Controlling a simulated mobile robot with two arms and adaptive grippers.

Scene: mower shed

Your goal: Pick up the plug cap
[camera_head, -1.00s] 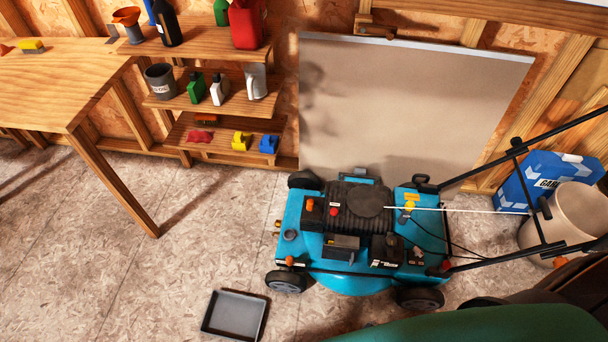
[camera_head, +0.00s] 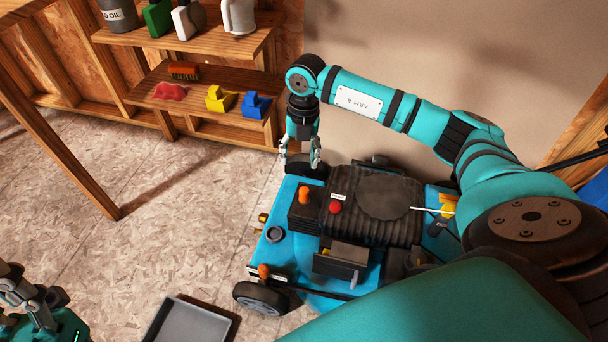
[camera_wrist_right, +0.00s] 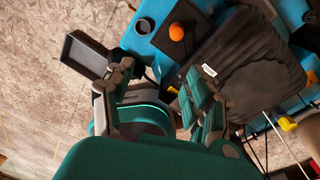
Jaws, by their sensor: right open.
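The teal mower (camera_head: 274,253) stands on the floor with a black ribbed engine (camera_head: 372,212) on top. I cannot tell for certain which part is the plug cap. An orange knob (camera_head: 304,195) and a red knob (camera_head: 335,207) stand on the engine's left side, and an orange piece (camera_head: 263,271) sits at its front left. My right gripper (camera_head: 300,158) points down above the mower's back left corner, open and empty. The right wrist view shows its spread fingers (camera_wrist_right: 160,80) and an orange knob (camera_wrist_right: 176,32) beyond them. My left gripper (camera_head: 30,300) is low at the left, partly cut off.
A shelf (camera_head: 148,92) with a red cloth (camera_head: 170,91), a yellow item (camera_head: 220,99) and a blue item (camera_head: 256,105) stands behind, left of the mower. A dark tray (camera_head: 190,325) lies on the floor in front. Open floor (camera_head: 170,240) lies left of the mower.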

